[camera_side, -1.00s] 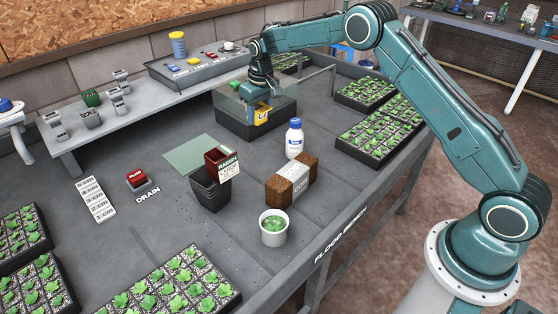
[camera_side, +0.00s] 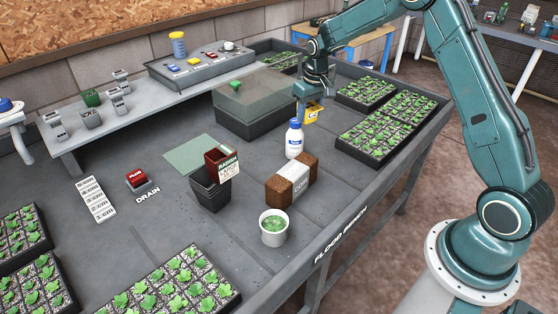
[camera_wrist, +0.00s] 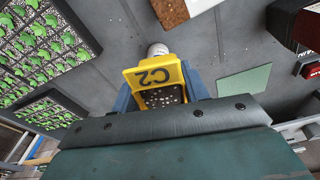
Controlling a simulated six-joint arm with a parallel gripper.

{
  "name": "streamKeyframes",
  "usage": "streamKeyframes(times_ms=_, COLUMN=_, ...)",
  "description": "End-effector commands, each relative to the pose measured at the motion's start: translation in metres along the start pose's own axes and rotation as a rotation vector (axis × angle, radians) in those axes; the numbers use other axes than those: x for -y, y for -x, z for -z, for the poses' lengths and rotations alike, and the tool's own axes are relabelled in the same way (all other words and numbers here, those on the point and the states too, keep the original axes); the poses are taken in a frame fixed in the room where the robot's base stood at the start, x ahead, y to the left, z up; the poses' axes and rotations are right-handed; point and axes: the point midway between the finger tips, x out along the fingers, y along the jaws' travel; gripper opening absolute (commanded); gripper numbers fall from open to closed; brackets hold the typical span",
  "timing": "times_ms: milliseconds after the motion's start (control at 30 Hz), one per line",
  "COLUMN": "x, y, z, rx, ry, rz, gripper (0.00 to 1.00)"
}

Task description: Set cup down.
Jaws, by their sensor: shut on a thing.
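The yellow cup (camera_side: 312,113), marked C2, is in my gripper (camera_side: 308,97). In the side view it is right of the clear-lidded dark box (camera_side: 255,110) and behind the white bottle (camera_side: 294,140). In the wrist view the cup (camera_wrist: 152,76) sits between the two blue fingers, which are shut on it, and grainy dark contents show inside. The cup looks held above the grey bench, but its exact height cannot be told.
Seedling trays (camera_side: 377,130) stand to the right. In front are a brown coir block (camera_side: 290,181), a white tub (camera_side: 273,229) of green pieces and a black pot (camera_side: 210,190). The bench left of the box has free room.

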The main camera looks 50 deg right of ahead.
Motion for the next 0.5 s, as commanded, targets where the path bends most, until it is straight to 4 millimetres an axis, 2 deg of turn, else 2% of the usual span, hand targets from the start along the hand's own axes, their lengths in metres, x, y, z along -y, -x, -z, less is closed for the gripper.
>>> streamKeyframes(times_ms=200, x=-0.036, y=0.007, z=-0.043, rx=0.0, ry=-0.073, rz=-0.009, gripper=0.23)
streamKeyframes(times_ms=500, x=-0.068, y=0.013, z=-0.103, rx=0.0, ry=-0.158, rz=-0.02, gripper=0.23)
